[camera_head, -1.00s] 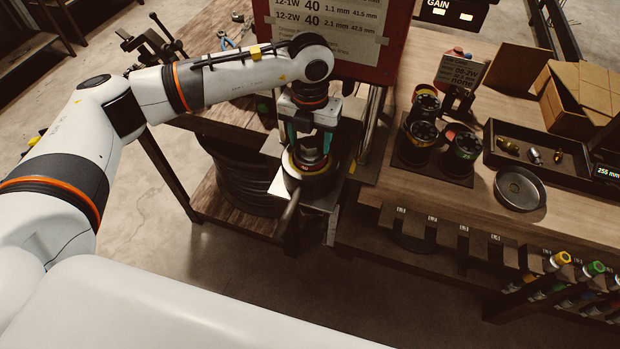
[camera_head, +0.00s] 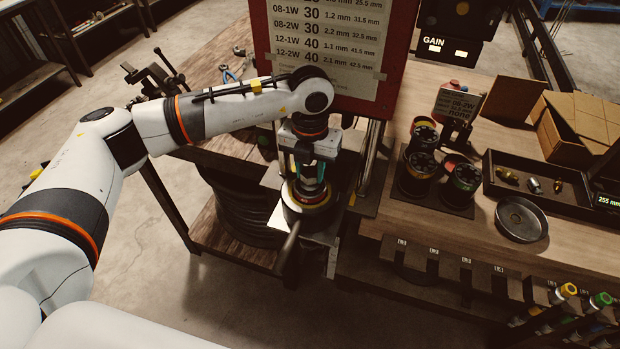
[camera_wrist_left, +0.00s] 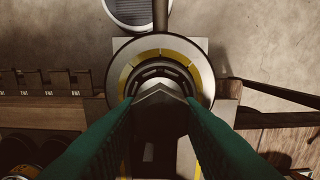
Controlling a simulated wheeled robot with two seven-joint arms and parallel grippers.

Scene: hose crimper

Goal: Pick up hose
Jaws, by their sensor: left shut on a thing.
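My left gripper (camera_head: 310,184) points down into the round, yellow-marked opening of the crimper (camera_head: 288,214). In the left wrist view its two green fingers are shut on a grey part (camera_wrist_left: 160,92) at the middle of the crimper's ring (camera_wrist_left: 124,68). I cannot tell whether this part belongs to a hose, because the gripper hides most of it. Dark coils that look like hose (camera_head: 236,208) lie on the lower shelf, left of the crimper. My right gripper is not in view.
A red-framed chart (camera_head: 388,70) stands behind the gripper. On the bench at right are black-and-coloured die sets (camera_head: 420,163), a tray (camera_head: 490,172) of small fittings, a round dish (camera_head: 521,220) and a cardboard box (camera_head: 575,130). Coloured-end tools (camera_head: 567,291) hang at lower right.

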